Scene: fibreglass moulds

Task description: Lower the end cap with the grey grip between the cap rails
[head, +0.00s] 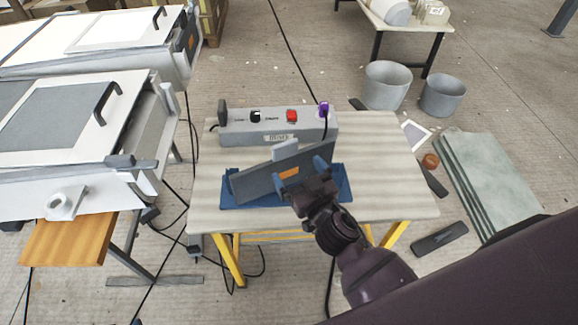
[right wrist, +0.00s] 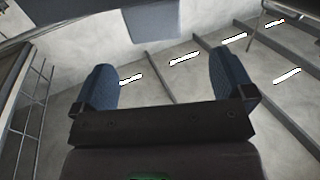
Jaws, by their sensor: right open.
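The end cap (head: 262,178) is a dark grey plate with an orange patch, standing over a blue holder (head: 232,202) on the small table. It looks tilted, its right end higher in the head view. Its light grey grip (head: 285,149) sticks up from the top edge. My right gripper (head: 300,172) is open, its blue fingertips apart, just in front of the cap's right half. A pale grey block, likely the grip, shows beyond the open fingers in the right wrist view (right wrist: 152,20). I cannot tell which parts are the cap rails. My left gripper is out of view.
A grey control box (head: 270,138) with buttons stands behind the cap on the table (head: 395,190). White moulds (head: 80,200) with black handles are at the left. Buckets (head: 386,86) and grey-green sheets (head: 500,180) lie to the right. The table's right side is clear.

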